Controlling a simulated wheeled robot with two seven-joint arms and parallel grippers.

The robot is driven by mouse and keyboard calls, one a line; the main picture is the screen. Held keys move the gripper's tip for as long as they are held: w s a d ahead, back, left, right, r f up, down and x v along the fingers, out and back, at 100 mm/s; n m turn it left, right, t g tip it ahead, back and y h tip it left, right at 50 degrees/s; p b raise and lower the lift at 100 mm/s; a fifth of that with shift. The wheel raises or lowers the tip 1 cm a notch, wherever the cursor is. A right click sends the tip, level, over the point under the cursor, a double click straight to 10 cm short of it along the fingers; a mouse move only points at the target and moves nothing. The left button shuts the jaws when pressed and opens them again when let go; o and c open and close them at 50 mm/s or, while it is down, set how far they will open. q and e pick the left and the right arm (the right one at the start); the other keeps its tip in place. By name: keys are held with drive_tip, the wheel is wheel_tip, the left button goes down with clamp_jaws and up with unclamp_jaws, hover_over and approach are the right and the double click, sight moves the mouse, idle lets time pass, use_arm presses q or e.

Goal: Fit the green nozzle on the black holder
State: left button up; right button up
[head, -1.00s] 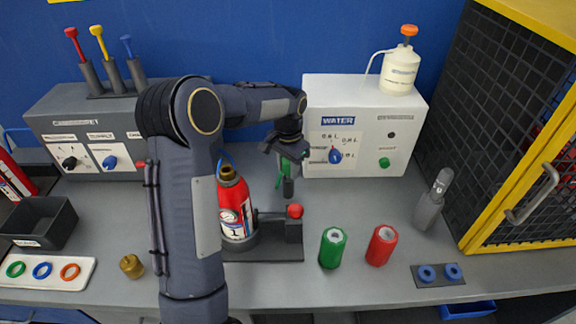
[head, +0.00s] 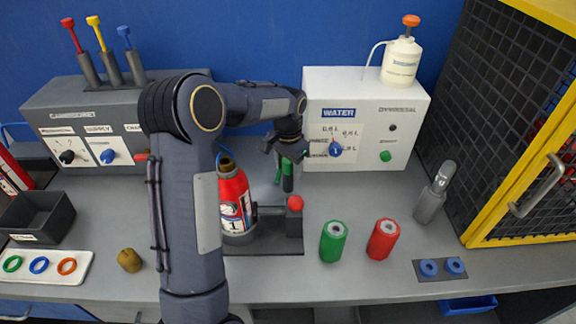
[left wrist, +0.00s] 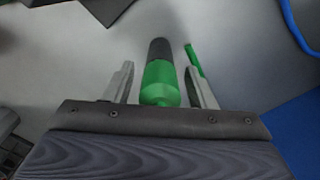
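The green nozzle (head: 287,168), a green body with a dark lower end, stands upright behind the extinguisher cradle. It also shows in the left wrist view (left wrist: 160,80). My left gripper (head: 286,152) points down over it. In the left wrist view the fingers (left wrist: 158,85) are apart, one on each side of the green body, with gaps visible on both sides. A thin green strip (left wrist: 194,60) lies just outside the right-hand finger. A dark cradle (head: 270,243) holds the red extinguisher (head: 232,200); whether it is the black holder, I cannot tell. My right gripper is out of view.
A dark block with a red knob (head: 295,203) stands in front of the nozzle. The white water unit (head: 365,125) is close behind. Green (head: 333,242) and red (head: 383,240) cylinders stand to the right, beside a grey bottle-like item (head: 433,195). A brass piece (head: 129,260) lies left.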

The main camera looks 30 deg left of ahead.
use_arm(q)
drive_tip(key=shift+o, duration=0.4)
drive_tip(key=shift+r, duration=0.1)
wheel_tip(320, 180, up, 8)
drive_tip(key=shift+f, duration=0.15)
idle(0.7)
